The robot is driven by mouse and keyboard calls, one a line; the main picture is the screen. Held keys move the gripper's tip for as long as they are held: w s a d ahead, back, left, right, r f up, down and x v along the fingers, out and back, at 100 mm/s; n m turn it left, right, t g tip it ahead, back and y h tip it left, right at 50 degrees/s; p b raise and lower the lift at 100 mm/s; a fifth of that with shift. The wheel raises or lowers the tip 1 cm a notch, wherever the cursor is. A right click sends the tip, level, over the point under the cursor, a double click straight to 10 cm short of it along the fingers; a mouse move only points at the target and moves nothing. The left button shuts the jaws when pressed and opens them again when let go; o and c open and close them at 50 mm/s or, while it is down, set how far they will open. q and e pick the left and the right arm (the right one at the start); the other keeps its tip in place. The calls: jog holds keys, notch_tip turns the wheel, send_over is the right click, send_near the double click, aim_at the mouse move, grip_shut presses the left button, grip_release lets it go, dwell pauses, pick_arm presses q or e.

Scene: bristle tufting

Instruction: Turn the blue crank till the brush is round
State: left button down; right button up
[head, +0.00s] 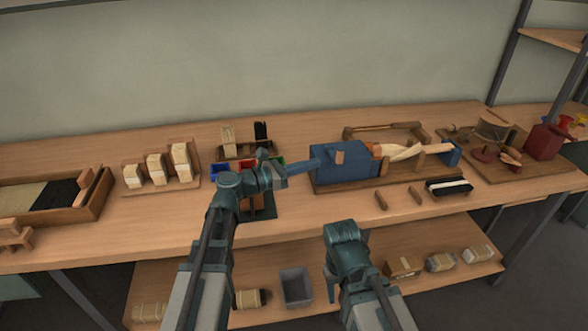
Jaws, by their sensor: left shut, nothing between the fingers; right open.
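A blue box-shaped machine (350,172) stands on a wooden base on the bench, right of centre. A small wooden piece (339,157) shows on its front. Cream bristles (400,152) stretch from the machine's right side toward a small blue end block (453,153); they are too small to tell whether they are round. I cannot make out a separate crank handle. My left gripper (306,165) is shut and empty, with its tips at the machine's left side; I cannot tell whether they touch. My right gripper (331,285) is open, low in front of the bench edge, away from the machine.
Coloured bins (219,170) stand behind my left wrist. A black holder with a white strip (449,187) lies front right. A red box (545,142) stands far right. A grey bin (296,286) sits on the lower shelf.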

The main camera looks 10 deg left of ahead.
aim_at(337, 157)
pick_arm(q)
jog(key=shift+x, duration=2.7)
